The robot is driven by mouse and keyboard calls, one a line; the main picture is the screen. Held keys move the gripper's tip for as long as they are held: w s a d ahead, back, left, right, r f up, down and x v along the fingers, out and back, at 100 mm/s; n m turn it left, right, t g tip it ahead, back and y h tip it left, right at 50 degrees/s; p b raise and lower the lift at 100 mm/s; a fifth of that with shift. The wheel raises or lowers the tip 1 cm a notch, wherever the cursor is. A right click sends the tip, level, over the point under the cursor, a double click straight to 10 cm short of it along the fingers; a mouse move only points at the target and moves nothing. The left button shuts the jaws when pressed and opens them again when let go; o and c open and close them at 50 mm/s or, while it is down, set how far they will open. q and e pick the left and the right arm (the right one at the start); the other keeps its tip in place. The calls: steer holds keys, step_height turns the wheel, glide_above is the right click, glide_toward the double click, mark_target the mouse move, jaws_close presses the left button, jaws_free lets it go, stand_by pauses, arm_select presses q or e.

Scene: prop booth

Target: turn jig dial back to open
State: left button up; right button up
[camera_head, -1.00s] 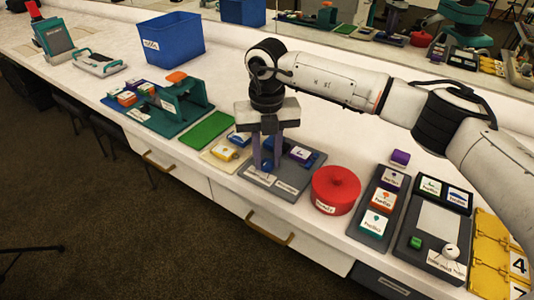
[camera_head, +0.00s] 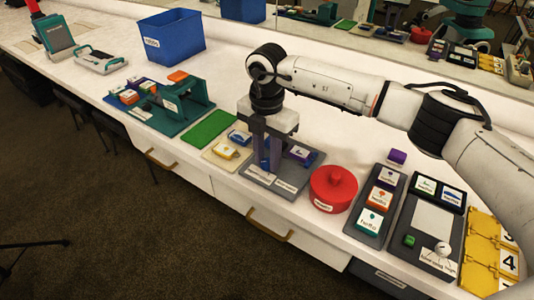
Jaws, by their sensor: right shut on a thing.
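The jig is a grey board (camera_head: 302,172) with white labels along its front edge and a purple-and-white block (camera_head: 299,153) on its right part. My right gripper (camera_head: 269,168) points straight down over the left part of the board. Its fingers are shut on the small blue dial (camera_head: 264,161), which is mostly hidden between them. The dial's exact angle and the label wording are too small to read. My left gripper is not in view.
A red round tin (camera_head: 333,188) stands close right of the jig. A cream tray (camera_head: 222,153) with blocks and a green mat (camera_head: 208,128) lie to its left. Farther left are a teal fixture (camera_head: 185,105) and a blue bin (camera_head: 172,38). Grey block trays stand at right.

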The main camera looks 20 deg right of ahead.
mark_target(267, 162)
steer(key=shift+w+r+m, duration=0.1)
steer(key=shift+m, duration=0.2)
stand_by(0.4)
steer(key=o, duration=1)
steer(key=shift+c, duration=0.2)
steer(key=shift+o, duration=0.4)
step_height(267, 162, up, 10)
